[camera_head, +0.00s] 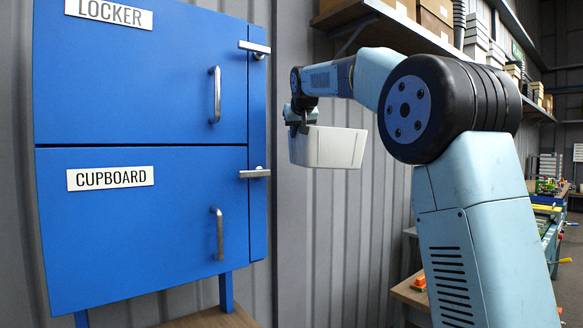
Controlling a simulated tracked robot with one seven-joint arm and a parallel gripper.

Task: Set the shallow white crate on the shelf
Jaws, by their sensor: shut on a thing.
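The shallow white crate (330,150) hangs in the air in the middle of the view, right of the blue cabinet, seen from the side. My gripper (299,129) is shut on the crate's upper left edge. The inside of the crate is hidden. A shelf (357,14) on a bracket runs along the wall at the top, above and behind my arm. My arm hides part of it, and I cannot tell whether it is the task's shelf.
A blue cabinet has a door marked LOCKER (140,80) above one marked CUPBOARD (140,225), both shut, with protruding handles. A cluttered workbench (545,215) stands at the right.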

